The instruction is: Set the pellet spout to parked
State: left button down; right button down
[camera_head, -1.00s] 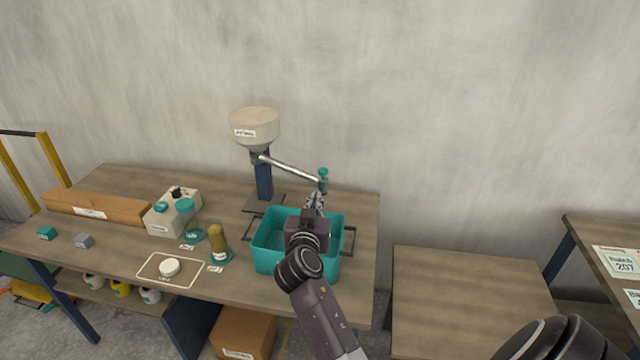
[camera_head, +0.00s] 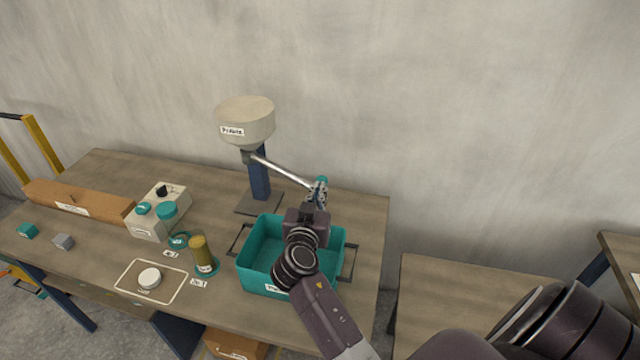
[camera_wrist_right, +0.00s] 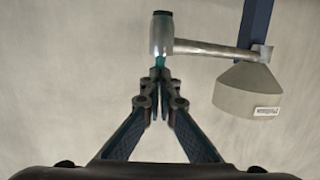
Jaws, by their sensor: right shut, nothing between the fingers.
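The pellet spout (camera_head: 285,172) is a thin grey metal arm. It runs from under the cream hopper (camera_head: 245,118) on a blue post (camera_head: 260,172) out to the right. Its outer end, with a teal part (camera_head: 322,180), hangs over the back right of the teal bin (camera_head: 262,285). My right gripper (camera_head: 319,194) is at that outer end and partly hides it. In the wrist view the spout (camera_wrist_right: 205,48) and hopper (camera_wrist_right: 245,90) also show. There my right gripper (camera_wrist_right: 158,78) has its fingertips together, close against the teal piece (camera_wrist_right: 160,60) at the spout's end. My left gripper is out of view.
A control box (camera_head: 157,212) with knobs, an olive cylinder (camera_head: 202,253) and a white disc (camera_head: 149,278) on a marked pad stand left of the bin. A long brown box (camera_head: 85,205) lies at the far left. A lower table (camera_head: 460,290) stands to the right.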

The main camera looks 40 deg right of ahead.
jog(key=w+d+n+t+y+p, duration=0.2)
jog(key=w+d+n+t+y, duration=0.1)
jog(key=d, duration=0.8)
jog(key=shift+w+d+r+n+y+p, duration=0.35)
jog(key=shift+w+y, duration=0.15)
jog(key=shift+w, duration=0.35)
